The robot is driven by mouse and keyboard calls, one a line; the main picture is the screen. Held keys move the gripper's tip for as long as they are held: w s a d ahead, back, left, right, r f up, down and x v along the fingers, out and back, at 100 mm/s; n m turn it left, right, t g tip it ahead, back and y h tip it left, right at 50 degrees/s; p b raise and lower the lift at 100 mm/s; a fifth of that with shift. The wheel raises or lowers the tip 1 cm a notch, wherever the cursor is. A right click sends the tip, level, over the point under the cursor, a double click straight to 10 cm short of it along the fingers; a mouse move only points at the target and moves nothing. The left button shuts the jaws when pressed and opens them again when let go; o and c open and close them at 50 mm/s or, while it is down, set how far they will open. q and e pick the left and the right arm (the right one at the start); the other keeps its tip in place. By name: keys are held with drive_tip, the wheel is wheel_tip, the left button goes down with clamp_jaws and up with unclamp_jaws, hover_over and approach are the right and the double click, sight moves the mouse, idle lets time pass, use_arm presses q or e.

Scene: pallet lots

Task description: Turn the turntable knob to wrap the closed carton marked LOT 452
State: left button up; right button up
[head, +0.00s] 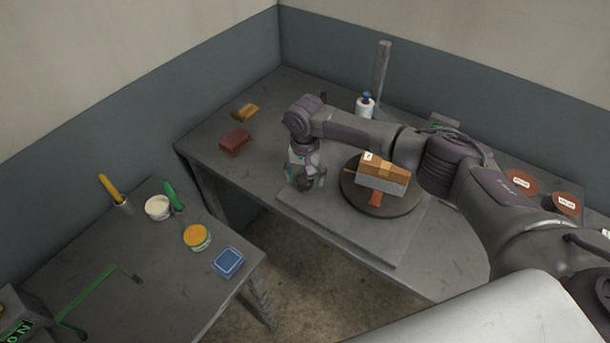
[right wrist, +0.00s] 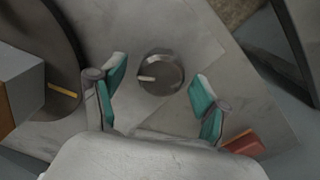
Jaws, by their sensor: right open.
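The carton (head: 384,179), orange-brown on top and pale grey below, sits on the dark round turntable (head: 405,207). Its small label is too small to read. In the right wrist view the carton (right wrist: 18,88) shows in part at the left edge, on the turntable (right wrist: 62,108). The round metal knob (right wrist: 165,82) with a pale pointer line is on the grey base plate beside the turntable. My right gripper (head: 306,182) is over the knob; in the right wrist view its teal-padded fingers (right wrist: 157,98) are open, with the knob between and beyond them. My left gripper is not in view.
A post (head: 382,72) and a white roll with a blue top (head: 365,107) stand behind the turntable. A maroon block (head: 235,141) and a yellow-brown block (head: 245,112) lie left. Reddish discs (head: 521,183) lie right. A side table holds tubs (head: 197,237) and a blue box (head: 228,262).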

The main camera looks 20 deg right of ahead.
drive_tip(key=c, duration=1.2)
drive_tip(key=shift+o, duration=0.2)
drive_tip(key=shift+n, duration=0.4)
